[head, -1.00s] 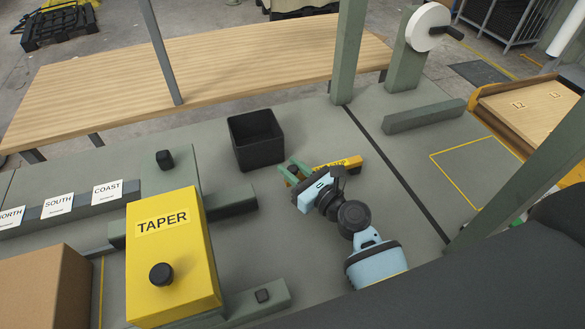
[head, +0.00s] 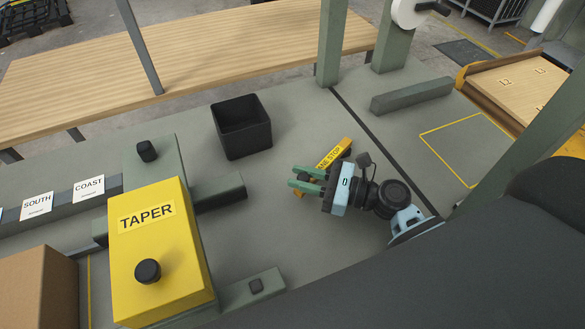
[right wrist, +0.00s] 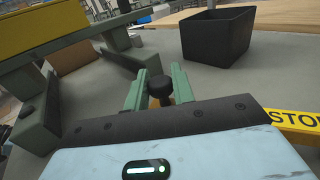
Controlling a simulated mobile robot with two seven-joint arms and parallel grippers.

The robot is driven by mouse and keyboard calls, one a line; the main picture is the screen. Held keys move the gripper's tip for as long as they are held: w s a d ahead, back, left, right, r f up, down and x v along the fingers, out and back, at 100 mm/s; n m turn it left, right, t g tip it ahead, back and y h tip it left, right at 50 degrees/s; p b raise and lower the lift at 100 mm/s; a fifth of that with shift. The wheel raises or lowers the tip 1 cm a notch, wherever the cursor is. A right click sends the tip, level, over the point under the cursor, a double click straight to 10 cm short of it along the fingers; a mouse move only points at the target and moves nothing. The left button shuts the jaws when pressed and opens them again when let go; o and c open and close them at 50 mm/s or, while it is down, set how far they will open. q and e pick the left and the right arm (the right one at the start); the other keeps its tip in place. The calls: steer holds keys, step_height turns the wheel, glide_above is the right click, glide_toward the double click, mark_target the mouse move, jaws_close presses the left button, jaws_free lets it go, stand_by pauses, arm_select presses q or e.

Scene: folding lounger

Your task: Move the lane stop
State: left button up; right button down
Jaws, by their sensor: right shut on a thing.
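The lane stop is a yellow bar (head: 332,155) with black lettering, lying slanted on the grey-green bench in the head view. Its lettered part also shows at the right edge of the right wrist view (right wrist: 292,118). My right gripper (head: 297,178) points left at the bar's near end, its green fingers partly hiding that end. In the right wrist view, my right gripper (right wrist: 160,84) is shut on the lane stop, with a black knob (right wrist: 160,86) on an orange-yellow post between its fingers. My left gripper is out of view.
A black open bin (head: 241,128) stands behind the lane stop. A yellow box marked TAPER (head: 160,250) and green rails (head: 220,190) lie to the left. A black line (head: 385,150) crosses the bench to the right, with a green block (head: 412,95) beyond it.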

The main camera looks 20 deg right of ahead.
steer(key=shift+s+d+n+g+y, duration=0.45)
steer(key=shift+s+n+g+y, duration=0.05)
steer(key=shift+s+g, duration=0.2)
steer(key=c, duration=1.2)
jaws_free()
steer(key=shift+c, duration=0.2)
steer(key=shift+r, duration=0.35)
steer(key=s+a+r, duration=0.2)
steer(key=s+a, duration=0.1)
steer(key=s, duration=0.4)
steer(key=s+a+r, duration=0.2)
steer(key=s+a, duration=0.1)
steer(key=s, duration=0.4)
steer(key=shift+s+r, duration=0.15)
steer(key=shift+s, duration=0.25)
